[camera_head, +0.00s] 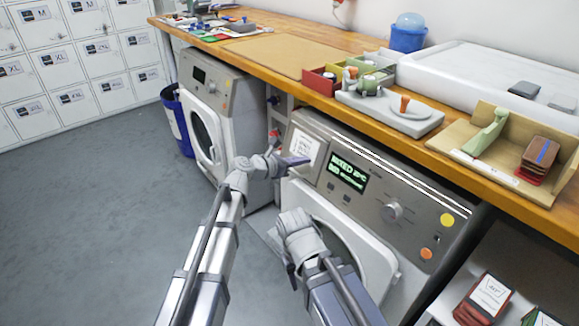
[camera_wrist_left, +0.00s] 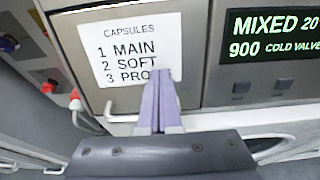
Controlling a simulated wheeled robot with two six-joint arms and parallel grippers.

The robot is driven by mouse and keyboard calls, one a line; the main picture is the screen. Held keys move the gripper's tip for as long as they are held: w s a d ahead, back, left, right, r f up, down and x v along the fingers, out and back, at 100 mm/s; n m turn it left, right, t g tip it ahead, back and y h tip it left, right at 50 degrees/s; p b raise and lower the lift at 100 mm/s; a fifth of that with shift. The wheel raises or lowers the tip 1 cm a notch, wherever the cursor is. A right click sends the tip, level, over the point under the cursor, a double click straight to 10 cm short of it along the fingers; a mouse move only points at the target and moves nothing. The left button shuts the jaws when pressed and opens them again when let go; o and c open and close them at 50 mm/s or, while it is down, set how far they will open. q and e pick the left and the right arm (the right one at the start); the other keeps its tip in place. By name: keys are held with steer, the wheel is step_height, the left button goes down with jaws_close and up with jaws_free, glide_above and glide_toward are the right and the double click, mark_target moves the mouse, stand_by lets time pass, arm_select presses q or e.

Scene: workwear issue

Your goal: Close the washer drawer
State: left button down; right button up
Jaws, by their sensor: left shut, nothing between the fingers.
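The washer drawer (camera_head: 303,146) is the grey front with a white "CAPSULES" label, at the upper left of the near washer. It also shows in the left wrist view (camera_wrist_left: 192,88), with a pale handle bar along its lower edge. My left gripper (camera_head: 301,161) is shut and empty, its purple fingers pointing at the drawer front. In the left wrist view its fingertips (camera_wrist_left: 163,76) overlap the label's lower right corner; contact cannot be told. How far the drawer stands out is unclear. My right gripper (camera_head: 291,272) is low before the washer door, its fingers mostly hidden.
The washer's display (camera_head: 347,171) and knob (camera_head: 391,211) are right of the drawer. Its round door (camera_head: 387,262) is below. A wooden counter (camera_head: 285,57) runs above, holding trays. A second washer (camera_head: 236,118) stands left. The floor at left is clear.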

arm_select(q)
steer(key=shift+w+d+r, duration=0.15)
steer(key=shift+w+d, duration=0.05)
steer(key=shift+d, duration=0.05)
steer(key=p+v, duration=0.4)
steer(key=v, duration=1)
steer(key=shift+s+a+f, duration=0.2)
steer(key=shift+s+a, duration=0.05)
